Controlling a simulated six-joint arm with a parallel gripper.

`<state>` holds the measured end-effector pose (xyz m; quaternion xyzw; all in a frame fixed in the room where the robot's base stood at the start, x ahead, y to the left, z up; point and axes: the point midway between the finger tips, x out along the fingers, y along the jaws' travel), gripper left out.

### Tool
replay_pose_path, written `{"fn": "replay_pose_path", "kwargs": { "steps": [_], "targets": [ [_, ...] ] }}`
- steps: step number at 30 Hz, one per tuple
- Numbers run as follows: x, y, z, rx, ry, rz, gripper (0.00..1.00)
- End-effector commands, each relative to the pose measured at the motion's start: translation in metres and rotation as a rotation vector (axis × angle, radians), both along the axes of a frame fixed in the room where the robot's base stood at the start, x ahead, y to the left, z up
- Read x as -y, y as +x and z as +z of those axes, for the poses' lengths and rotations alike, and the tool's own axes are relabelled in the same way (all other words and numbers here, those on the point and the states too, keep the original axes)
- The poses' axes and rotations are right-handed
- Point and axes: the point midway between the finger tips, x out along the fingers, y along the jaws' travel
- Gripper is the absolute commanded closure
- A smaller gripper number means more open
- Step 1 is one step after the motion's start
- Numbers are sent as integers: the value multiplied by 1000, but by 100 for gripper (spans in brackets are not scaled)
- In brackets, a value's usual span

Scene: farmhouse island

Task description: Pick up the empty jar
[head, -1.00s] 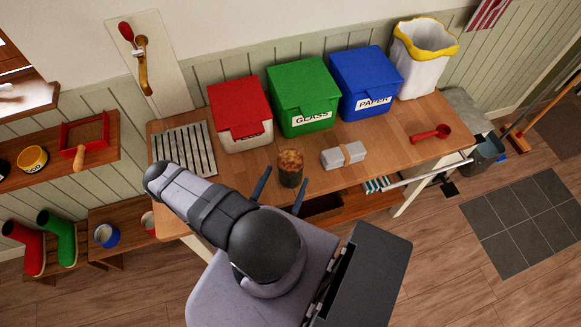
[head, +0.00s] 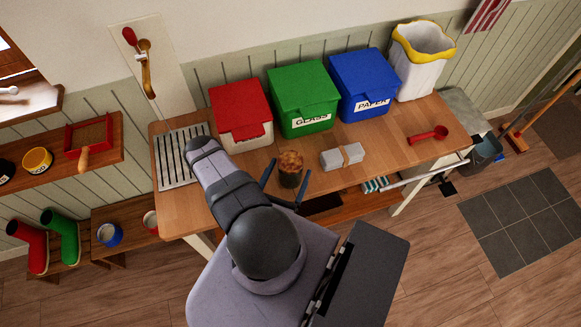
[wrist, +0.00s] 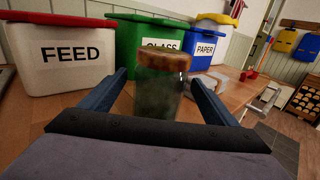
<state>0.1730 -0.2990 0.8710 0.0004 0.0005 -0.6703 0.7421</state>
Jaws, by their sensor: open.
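The jar (head: 290,170) stands upright on the wooden table, in front of the green bin. It has a brownish-orange top and a dark greenish glass body, also seen in the wrist view (wrist: 161,88). I cannot tell from the frames whether it is empty. My gripper (head: 288,180) is open, with its two blue fingers on either side of the jar. In the wrist view the gripper (wrist: 160,92) has the jar between its fingers, with a gap visible on both sides. The jar's base is hidden behind my gripper's body in the wrist view.
A red-lidded FEED bin (head: 240,112), a green GLASS bin (head: 303,98) and a blue PAPER bin (head: 365,84) stand behind. A banded pale bundle (head: 342,157) lies right of the jar. A red scoop (head: 428,134) lies farther right. A slatted rack (head: 180,157) is at left.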

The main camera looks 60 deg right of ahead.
Motion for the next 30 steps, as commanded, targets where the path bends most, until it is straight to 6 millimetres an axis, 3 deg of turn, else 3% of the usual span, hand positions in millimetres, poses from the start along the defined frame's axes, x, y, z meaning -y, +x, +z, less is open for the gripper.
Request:
{"fn": "replay_pose_path", "kwargs": {
  "steps": [9, 19, 25, 26, 30],
  "targets": [
    [17, 1, 1, 0, -1, -2, 18],
    [18, 2, 0, 0, -1, 1, 18],
    [18, 2, 0, 0, -1, 1, 66],
    [18, 2, 0, 0, -1, 1, 70],
    [18, 2, 1, 0, -3, 1, 70]
  ]
}}
